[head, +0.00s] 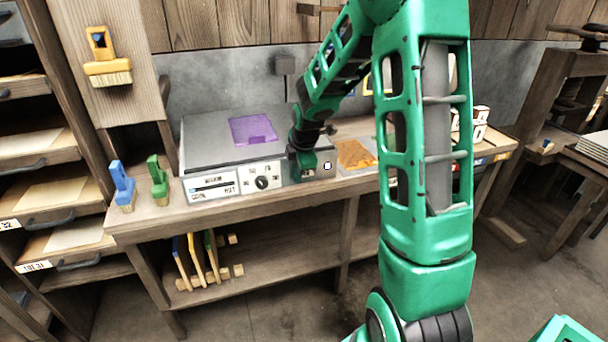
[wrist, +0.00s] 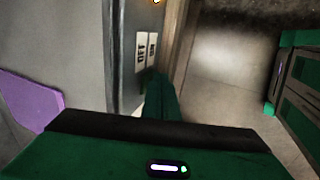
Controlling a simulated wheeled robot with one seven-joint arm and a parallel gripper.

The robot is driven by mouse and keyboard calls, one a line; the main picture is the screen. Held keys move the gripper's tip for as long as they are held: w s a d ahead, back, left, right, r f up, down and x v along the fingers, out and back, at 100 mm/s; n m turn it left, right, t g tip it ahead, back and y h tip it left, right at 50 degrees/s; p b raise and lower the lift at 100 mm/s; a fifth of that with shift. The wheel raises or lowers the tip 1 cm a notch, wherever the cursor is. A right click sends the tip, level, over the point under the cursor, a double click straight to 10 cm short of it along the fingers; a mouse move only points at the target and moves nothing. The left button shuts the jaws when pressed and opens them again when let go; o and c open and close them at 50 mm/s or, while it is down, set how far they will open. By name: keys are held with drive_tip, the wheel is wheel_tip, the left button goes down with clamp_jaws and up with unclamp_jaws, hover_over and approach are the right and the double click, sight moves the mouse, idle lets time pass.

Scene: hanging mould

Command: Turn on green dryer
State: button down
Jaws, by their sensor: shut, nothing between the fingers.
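The dryer (head: 218,157) is a grey metal box on the workbench; its body looks grey, not green. Its front has a left label plate, a round black dial (head: 262,183) and a small square with a white centre (head: 327,166) at the right. My green gripper (head: 303,172) is at the right part of this front, fingers shut and empty. In the wrist view, my gripper's fingers (wrist: 158,88) are right by the OFF and ON label (wrist: 146,54). A switch there is hidden by the gripper, and I cannot tell its position or whether the fingers touch it.
A purple sheet (head: 253,129) lies on the dryer top. An orange sheet (head: 355,154) lies to the right. Blue (head: 123,183) and green (head: 158,180) handled brushes stand at the bench's left end. A yellow brush (head: 105,62) hangs above. Floor shows in front of the bench.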

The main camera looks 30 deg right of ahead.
drive_tip(key=shift+a, duration=0.15)
drive_tip(key=shift+r, duration=0.2)
drive_tip(key=shift+r, duration=0.6)
drive_tip(key=shift+w, duration=0.1)
drive_tip(key=s+a+r, duration=0.2)
drive_tip(key=s+r, duration=0.5)
drive_tip(key=s, duration=0.2)
drive_tip(key=shift+a+r, duration=0.15)
drive_tip(key=shift+r, duration=0.25)
drive_tip(key=shift+s, duration=0.1)
